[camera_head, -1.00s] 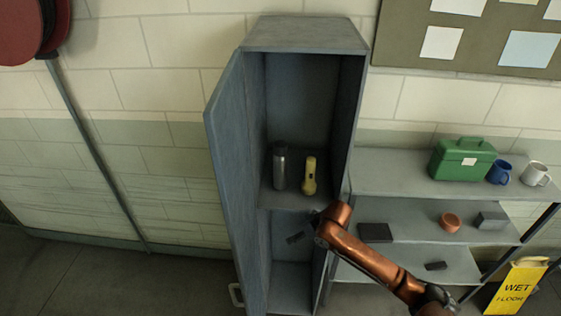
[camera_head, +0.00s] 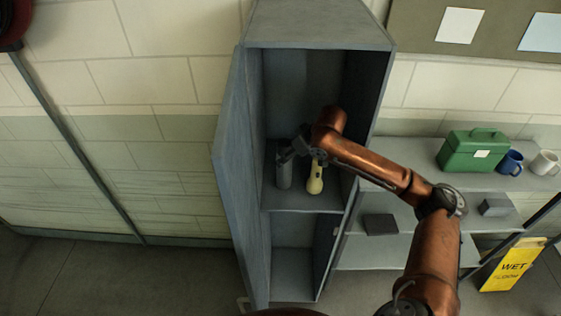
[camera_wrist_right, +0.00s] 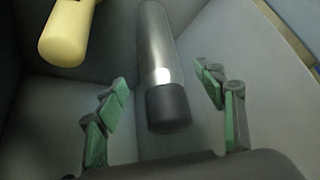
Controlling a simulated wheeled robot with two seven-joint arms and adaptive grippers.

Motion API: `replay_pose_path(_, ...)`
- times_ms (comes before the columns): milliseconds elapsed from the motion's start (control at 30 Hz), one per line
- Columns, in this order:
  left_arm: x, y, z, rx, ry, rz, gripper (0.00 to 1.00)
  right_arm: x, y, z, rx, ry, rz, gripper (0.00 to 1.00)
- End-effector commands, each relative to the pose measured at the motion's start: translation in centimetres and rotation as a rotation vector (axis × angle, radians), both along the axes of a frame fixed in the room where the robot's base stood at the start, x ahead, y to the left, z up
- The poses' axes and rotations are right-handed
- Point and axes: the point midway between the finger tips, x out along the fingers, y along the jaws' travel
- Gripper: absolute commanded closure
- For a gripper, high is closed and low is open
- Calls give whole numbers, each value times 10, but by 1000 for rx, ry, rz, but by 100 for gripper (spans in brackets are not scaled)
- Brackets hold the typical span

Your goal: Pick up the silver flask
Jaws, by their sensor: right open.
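The silver flask (camera_head: 284,175) stands upright on the locker's upper shelf, its top partly hidden by my right gripper (camera_head: 293,153). In the right wrist view the flask (camera_wrist_right: 160,60) has a grey metal body and a dark cap. There my right gripper (camera_wrist_right: 162,80) is open, with one green-padded finger on each side of the flask and visible gaps between. My left gripper is not in view.
A yellow flashlight (camera_head: 315,184) stands just right of the flask and is close by in the wrist view (camera_wrist_right: 66,35). The blue-grey locker (camera_head: 318,28) has side walls around the shelf and an open door (camera_head: 238,170) at left. Shelving with a green toolbox (camera_head: 472,152) stands right.

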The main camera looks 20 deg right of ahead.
Motion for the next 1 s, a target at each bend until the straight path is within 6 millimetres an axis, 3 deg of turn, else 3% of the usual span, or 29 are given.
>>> replay_pose_path(133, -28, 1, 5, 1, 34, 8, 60, 7, 1, -11, -1, 1, -1, 37)
replay_pose_path(300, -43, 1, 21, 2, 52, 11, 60, 22, 7, -27, 2, 3, -1, 37)
replay_pose_path(500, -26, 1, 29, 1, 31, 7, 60, 36, 11, -48, -1, 0, -1, 37)
replay_pose_path(700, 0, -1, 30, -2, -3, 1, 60, 38, 13, -52, -1, -1, 3, 37)
replay_pose_path(767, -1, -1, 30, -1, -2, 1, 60, 38, 13, -52, -1, -1, 3, 37)
replay_pose_path(1000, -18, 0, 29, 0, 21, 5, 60, 38, 13, -52, -1, -1, 3, 53)
